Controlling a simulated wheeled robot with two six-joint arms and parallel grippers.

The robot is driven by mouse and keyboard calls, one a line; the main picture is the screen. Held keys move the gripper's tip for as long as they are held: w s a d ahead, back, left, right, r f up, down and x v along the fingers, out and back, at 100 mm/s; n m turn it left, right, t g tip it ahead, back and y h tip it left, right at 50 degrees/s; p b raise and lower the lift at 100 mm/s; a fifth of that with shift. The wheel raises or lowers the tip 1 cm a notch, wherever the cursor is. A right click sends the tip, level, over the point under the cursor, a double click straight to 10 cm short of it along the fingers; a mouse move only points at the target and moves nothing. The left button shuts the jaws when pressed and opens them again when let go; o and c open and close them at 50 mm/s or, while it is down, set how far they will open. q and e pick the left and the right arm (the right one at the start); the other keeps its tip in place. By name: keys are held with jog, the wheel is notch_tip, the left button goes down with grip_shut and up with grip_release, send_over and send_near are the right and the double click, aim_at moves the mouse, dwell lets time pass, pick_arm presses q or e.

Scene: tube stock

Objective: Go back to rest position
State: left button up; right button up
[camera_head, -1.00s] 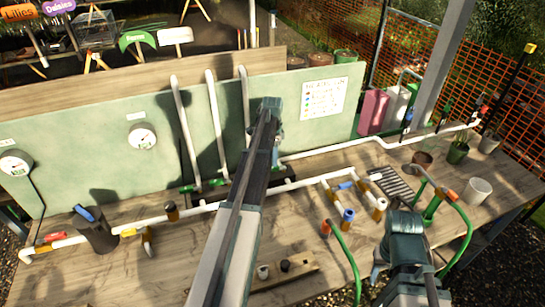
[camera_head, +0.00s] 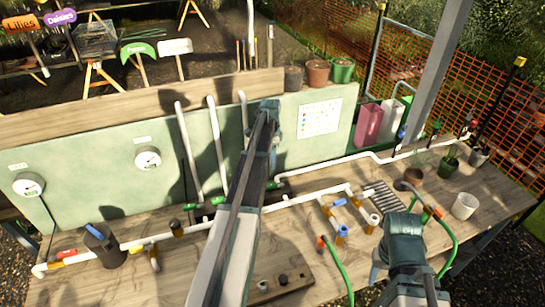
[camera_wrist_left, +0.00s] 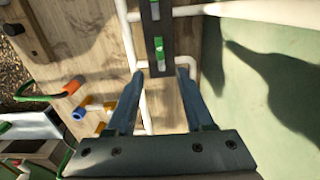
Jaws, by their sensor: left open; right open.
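My left arm reaches up the middle of the head view, with its gripper (camera_head: 270,112) held in front of the pale green panel (camera_head: 100,178). In the left wrist view the left gripper (camera_wrist_left: 160,75) has its two blue fingers spread wide with nothing held between them. A dark rail with green clips (camera_wrist_left: 157,45) shows beyond the gap. My right gripper (camera_head: 378,272) is at the lower right, above the front of the bench. It is mostly hidden by its own wrist, and I see nothing held there.
White pipes (camera_head: 190,155) stand against the panel, and a pipe network with coloured fittings (camera_head: 341,234) lies on the wooden bench (camera_head: 110,285). A dark cylinder with a blue handle (camera_head: 103,248) is at left. Pots (camera_head: 464,206) and a green hose (camera_head: 338,268) are at right.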

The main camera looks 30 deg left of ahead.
pick_arm(q)
jog(key=s+d+f+n+b, duration=0.1)
jog(key=s+d+f+b, duration=0.2)
jog(key=s+d, duration=0.5)
jog(key=s+d+f+n+b, duration=0.1)
jog(key=s+d+f+b, duration=0.2)
jog(key=d, duration=0.9)
jog(key=s+d+f+n+b, duration=0.1)
jog(key=s+d+f+b, duration=0.2)
jog(key=s+d, duration=0.5)
jog(key=s+d+f+n+y+b, duration=0.1)
jog(key=s+d+f+b, duration=0.2)
jog(key=s+d, duration=0.5)
jog(key=shift+d, duration=0.85)
